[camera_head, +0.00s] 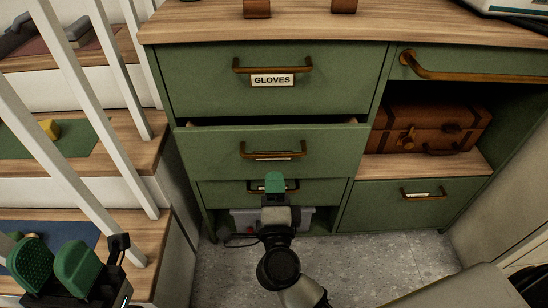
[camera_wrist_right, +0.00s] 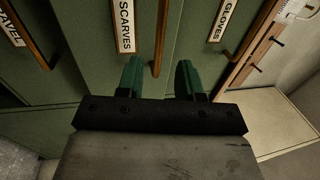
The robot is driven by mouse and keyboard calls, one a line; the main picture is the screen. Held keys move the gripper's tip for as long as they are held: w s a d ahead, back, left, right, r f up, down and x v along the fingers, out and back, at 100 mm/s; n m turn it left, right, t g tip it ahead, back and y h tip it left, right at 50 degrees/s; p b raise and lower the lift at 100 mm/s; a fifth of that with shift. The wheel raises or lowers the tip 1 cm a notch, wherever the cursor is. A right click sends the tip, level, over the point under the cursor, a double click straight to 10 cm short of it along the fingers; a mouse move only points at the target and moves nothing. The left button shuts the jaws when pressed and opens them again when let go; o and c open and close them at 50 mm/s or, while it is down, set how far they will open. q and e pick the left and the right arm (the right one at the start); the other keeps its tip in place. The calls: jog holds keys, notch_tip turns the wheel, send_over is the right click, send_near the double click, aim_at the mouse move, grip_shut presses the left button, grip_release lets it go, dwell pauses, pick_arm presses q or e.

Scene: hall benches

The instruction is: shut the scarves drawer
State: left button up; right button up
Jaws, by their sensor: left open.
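The scarves drawer (camera_head: 215,147) is the second one down in the green cabinet and is pulled out, with a dark gap above its front. In the right wrist view its SCARVES label (camera_wrist_right: 125,24) reads sideways beside its bronze handle (camera_wrist_right: 162,30). The handle also shows in the head view (camera_head: 272,152). My right gripper (camera_head: 274,182) is in front of the cabinet, just below that handle. In the wrist view its green fingers (camera_wrist_right: 160,76) are apart, with the handle appearing between them; contact cannot be told. My left gripper (camera_head: 52,268) is open and empty at lower left.
The GLOVES drawer (camera_head: 205,85) above is shut. A lower drawer (camera_head: 325,190) sits beneath. A brown case (camera_head: 430,125) lies in the right-hand open shelf. White railings and steps (camera_head: 120,155) stand to the left. Grey floor (camera_head: 370,265) is clear in front.

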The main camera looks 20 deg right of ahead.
aim_at(273, 155)
jog(key=b+x, duration=0.1)
jog(key=x, duration=0.7)
jog(key=shift+f, duration=0.1)
jog(key=shift+c, duration=0.3)
grip_shut()
